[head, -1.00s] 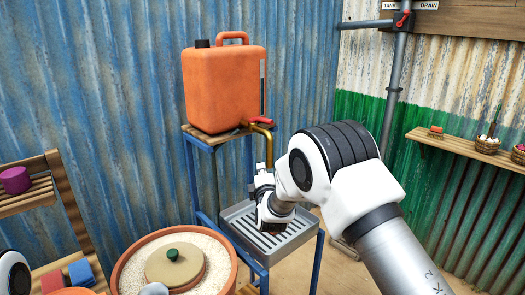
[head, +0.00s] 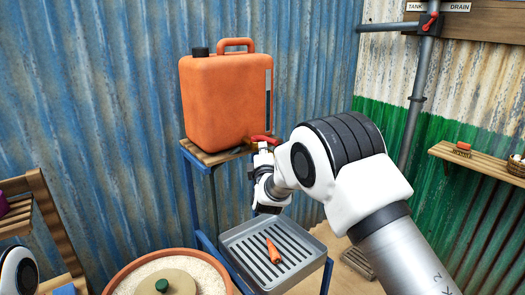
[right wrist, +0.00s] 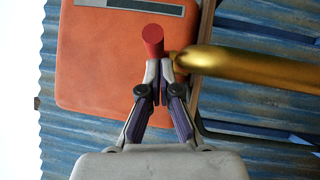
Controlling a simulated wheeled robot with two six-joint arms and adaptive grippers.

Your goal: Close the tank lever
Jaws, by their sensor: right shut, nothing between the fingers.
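The orange tank (head: 226,100) stands on a small wooden-topped stand against the blue corrugated wall. At its lower right is a red lever (head: 262,138), which lies roughly level in the head view. The red lever (right wrist: 152,38) also shows in the right wrist view, end-on, beside the brass spout (right wrist: 250,68). My right gripper (right wrist: 161,68) is shut and empty, its fingertips just at the lever; I cannot tell whether they touch it. In the head view my right gripper (head: 264,150) hides most of the spout. My left gripper is out of view.
A grey slatted tray (head: 308,270) below the tank holds an orange, carrot-like object (head: 273,250). A round tub (head: 125,272) with pale grain stands at front left. A second red handle (head: 430,22) sits on the wall pipe under the TANK and DRAIN sign.

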